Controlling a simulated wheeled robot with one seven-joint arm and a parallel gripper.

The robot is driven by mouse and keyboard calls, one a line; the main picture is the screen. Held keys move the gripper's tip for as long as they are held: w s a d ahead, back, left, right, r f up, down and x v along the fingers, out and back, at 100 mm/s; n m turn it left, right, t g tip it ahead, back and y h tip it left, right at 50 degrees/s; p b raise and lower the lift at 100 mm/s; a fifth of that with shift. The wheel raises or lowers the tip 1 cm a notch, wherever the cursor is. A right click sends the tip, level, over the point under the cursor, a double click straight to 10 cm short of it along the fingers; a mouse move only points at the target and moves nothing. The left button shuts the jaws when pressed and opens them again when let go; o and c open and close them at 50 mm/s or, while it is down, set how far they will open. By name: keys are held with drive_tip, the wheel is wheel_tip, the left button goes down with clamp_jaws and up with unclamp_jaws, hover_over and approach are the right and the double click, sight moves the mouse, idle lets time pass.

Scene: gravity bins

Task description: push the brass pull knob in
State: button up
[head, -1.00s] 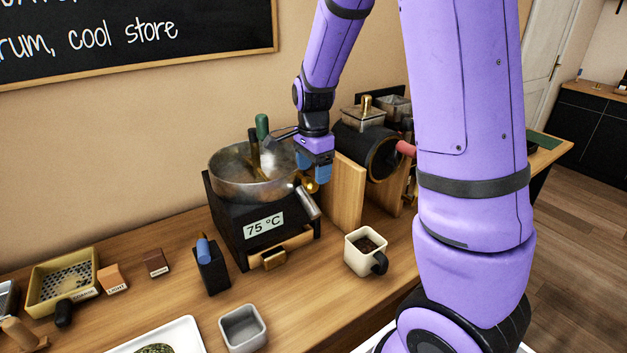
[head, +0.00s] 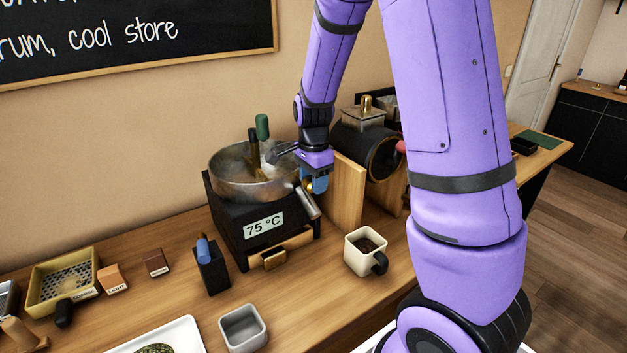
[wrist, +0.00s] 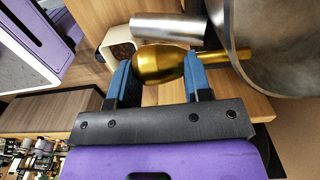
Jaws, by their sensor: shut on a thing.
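The brass pull knob (wrist: 160,63) lies between the two blue fingers of my gripper (wrist: 160,82) in the wrist view. Its thin brass stem runs right, past the rim of the metal pan. My gripper is shut on the knob. In the head view my gripper (head: 314,185) is at the right side of the roaster pan (head: 235,186), and the fingers mostly hide the knob (head: 307,184). How far the stem is out cannot be told.
A metal spout (head: 308,203) sticks out just below my gripper. A wooden panel (head: 346,192) stands close on the right, with a dark drum (head: 384,158) behind. A cream mug (head: 362,265) stands in front. The black base (head: 225,222) shows "75 °C".

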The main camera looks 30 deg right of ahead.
drive_tip(key=shift+w+r, duration=0.1)
drive_tip(key=shift+w, duration=0.95)
drive_tip(key=o, duration=1.3)
